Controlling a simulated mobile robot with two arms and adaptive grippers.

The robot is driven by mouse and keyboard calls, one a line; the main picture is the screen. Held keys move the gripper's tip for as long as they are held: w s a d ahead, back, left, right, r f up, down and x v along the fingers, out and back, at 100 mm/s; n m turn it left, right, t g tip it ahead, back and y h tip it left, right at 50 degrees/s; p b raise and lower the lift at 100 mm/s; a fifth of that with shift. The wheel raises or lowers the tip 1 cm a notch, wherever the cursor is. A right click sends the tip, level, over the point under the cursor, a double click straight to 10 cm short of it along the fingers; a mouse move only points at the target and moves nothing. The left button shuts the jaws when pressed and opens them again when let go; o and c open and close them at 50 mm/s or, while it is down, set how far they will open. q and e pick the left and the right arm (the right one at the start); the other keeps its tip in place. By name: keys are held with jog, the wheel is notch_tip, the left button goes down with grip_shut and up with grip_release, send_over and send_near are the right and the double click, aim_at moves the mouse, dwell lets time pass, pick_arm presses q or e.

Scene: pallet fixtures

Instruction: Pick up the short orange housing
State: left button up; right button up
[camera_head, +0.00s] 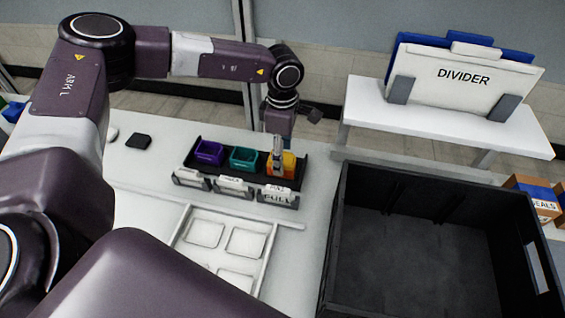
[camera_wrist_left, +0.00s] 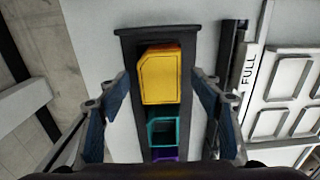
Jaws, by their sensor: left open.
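The short orange housing (camera_head: 290,162) sits at the right end of a black rack (camera_head: 236,187), and it looks yellow-orange in the left wrist view (camera_wrist_left: 162,75). My left gripper (camera_head: 279,158) points down at the housing and hides part of it in the head view. In the left wrist view its fingers (camera_wrist_left: 160,98) are spread, one on each side of the rack, with the housing between and beyond them. Whether they touch it cannot be told. My right gripper is not in view.
A teal housing (camera_head: 243,157) and a purple housing (camera_head: 209,152) share the rack. A white tray (camera_head: 272,243) lies in front. A large black crate (camera_head: 345,215) stands at right. The divider panel (camera_head: 463,85) stands on a white side table (camera_head: 440,124).

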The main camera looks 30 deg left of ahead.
pick_arm(q)
jog(key=shift+f, duration=0.7)
jog(key=c, duration=1.3)
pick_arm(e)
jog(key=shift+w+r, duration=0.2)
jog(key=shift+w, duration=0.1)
pick_arm(q)
jog(key=shift+o, duration=0.2)
jog(key=shift+r, duration=0.15)
